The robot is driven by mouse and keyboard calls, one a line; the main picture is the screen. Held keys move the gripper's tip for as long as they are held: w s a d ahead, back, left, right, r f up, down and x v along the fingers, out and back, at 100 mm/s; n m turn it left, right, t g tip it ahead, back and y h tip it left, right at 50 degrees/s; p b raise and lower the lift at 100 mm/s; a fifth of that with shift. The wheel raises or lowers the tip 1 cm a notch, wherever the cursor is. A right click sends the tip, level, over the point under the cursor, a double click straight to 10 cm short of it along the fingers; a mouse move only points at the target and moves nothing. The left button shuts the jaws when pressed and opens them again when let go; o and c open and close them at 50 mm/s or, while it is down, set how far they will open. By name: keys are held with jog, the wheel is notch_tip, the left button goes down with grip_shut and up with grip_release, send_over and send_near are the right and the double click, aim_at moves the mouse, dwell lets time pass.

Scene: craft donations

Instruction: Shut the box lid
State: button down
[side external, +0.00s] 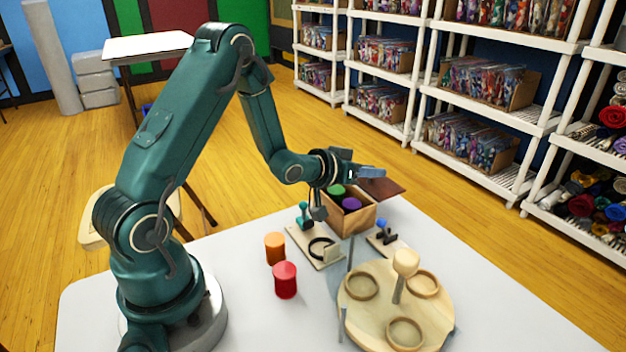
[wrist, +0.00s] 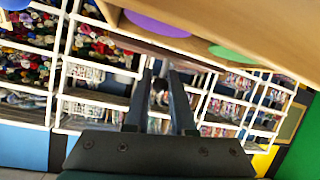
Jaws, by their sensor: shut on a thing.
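The wooden box (side external: 352,221) stands open on the far side of the white table, with a green piece (side external: 337,190) and a purple piece (side external: 351,203) inside. Its brown lid (side external: 385,188) is raised at the box's right rear side. My gripper (side external: 371,172) is above the box at the lid, its fingers closed on the lid. In the wrist view, the two fingers (wrist: 160,85) reach to the dark lid edge (wrist: 190,58). The box's purple piece (wrist: 157,25) and green piece (wrist: 232,53) show beyond it. The exact grip contact is hard to see.
An orange cylinder (side external: 275,248) and a red cylinder (side external: 285,280) stand left of the box. A board with a black ring (side external: 322,248) is in front of it. A round wooden tray (side external: 437,312) with a knobbed post is at the front right. The table's front left is clear.

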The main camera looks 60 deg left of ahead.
jog(key=s, duration=0.8)
jog(key=shift+a, duration=0.1)
jog(key=c, duration=0.8)
grip_release()
jog(key=shift+o, duration=0.2)
jog(key=shift+w, duration=0.15)
